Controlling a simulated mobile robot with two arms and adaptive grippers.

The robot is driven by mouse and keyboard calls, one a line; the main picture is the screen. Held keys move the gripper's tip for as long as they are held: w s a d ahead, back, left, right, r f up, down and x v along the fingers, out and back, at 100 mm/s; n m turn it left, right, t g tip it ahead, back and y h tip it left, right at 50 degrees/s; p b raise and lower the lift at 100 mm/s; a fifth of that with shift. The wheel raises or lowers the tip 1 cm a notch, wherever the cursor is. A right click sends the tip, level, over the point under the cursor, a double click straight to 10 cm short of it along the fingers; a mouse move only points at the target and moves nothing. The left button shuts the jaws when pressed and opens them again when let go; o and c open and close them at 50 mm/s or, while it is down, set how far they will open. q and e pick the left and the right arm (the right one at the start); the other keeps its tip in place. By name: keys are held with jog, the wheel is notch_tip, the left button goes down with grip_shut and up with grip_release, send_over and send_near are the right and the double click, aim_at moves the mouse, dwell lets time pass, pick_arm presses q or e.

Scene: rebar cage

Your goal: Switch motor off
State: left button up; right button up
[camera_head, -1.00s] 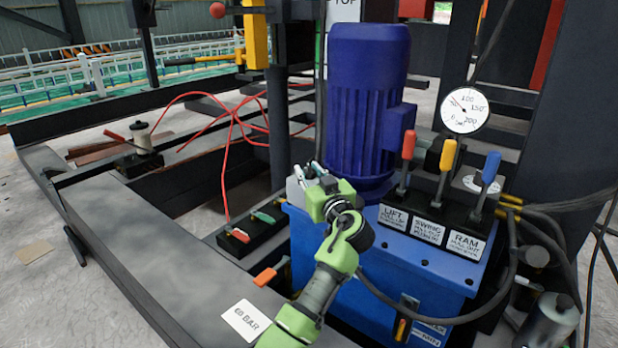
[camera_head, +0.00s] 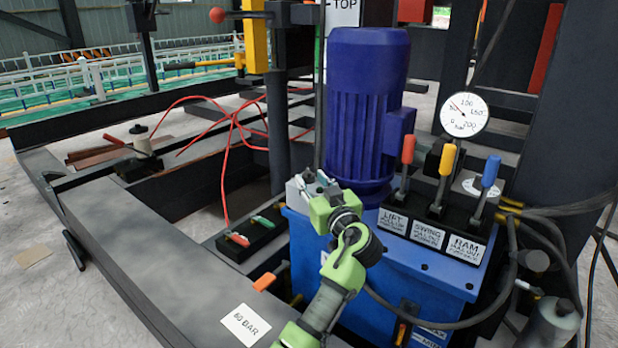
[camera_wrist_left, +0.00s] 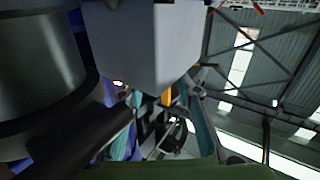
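The motor (camera_head: 365,110) is a tall ribbed dark-blue cylinder on a blue power unit (camera_head: 425,275). A small light-grey box (camera_head: 296,193) stands on the unit at the motor's left side; it fills the upper middle of the left wrist view (camera_wrist_left: 145,45). My left gripper (camera_head: 322,180) is right at this box, in front of the motor. In the left wrist view its two fingers (camera_wrist_left: 166,115) are spread apart with nothing seen between them. I cannot tell whether they touch the box. Any switch or button on it is hidden. My right gripper is not in view.
Red, yellow and blue levers (camera_head: 444,172) stand on a black block right of the motor, below a round gauge (camera_head: 464,114). Red and green handles (camera_head: 250,230) lie left of the unit, with a red hose (camera_head: 225,150). A dark steel beam (camera_head: 130,240) runs along the front left.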

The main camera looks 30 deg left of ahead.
pick_arm(q)
jog(key=v, duration=0.9)
jog(key=shift+s+d, duration=0.1)
jog(key=shift+s, duration=0.05)
